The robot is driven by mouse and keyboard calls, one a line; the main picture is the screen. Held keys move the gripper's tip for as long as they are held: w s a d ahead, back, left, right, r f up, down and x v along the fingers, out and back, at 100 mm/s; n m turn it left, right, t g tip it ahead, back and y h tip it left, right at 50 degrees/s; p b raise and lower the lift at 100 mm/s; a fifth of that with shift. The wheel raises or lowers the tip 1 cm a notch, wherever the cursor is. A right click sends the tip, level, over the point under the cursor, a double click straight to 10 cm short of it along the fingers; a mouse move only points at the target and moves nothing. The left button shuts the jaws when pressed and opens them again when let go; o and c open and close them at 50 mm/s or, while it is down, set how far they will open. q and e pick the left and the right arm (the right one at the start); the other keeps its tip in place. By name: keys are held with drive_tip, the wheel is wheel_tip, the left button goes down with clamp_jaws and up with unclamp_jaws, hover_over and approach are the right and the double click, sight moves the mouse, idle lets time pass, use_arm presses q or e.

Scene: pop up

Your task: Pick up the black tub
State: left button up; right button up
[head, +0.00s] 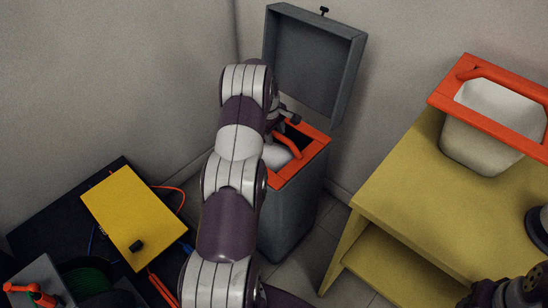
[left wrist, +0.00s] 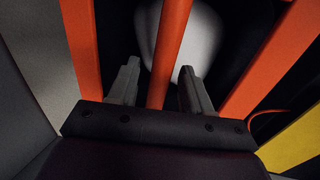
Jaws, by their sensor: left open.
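The black tub (left wrist: 120,50) sits inside the open grey bin (head: 290,215), with an orange rim (head: 314,150) and an orange handle (left wrist: 170,45). A pale rounded thing (left wrist: 200,38) lies inside it and also shows in the head view (head: 277,156). My left gripper (head: 284,122) is over the tub, partly hidden behind my own arm. In the left wrist view its two fingers (left wrist: 157,82) are apart, one on each side of the handle. Whether they touch it I cannot tell. My right gripper is not clearly visible.
The bin's grey lid (head: 316,65) stands open behind the tub near the wall. A yellow table (head: 405,195) on the right bears a white tub (head: 480,140) with an orange rim. A dark surface at lower left holds a yellow panel (head: 128,210), cables and tools.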

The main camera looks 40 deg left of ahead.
use_arm(q)
drive_tip(key=shift+w+f, duration=0.1)
drive_tip(key=shift+f, duration=0.2)
drive_tip(key=shift+r, duration=0.1)
clamp_jaws()
idle(1.1)
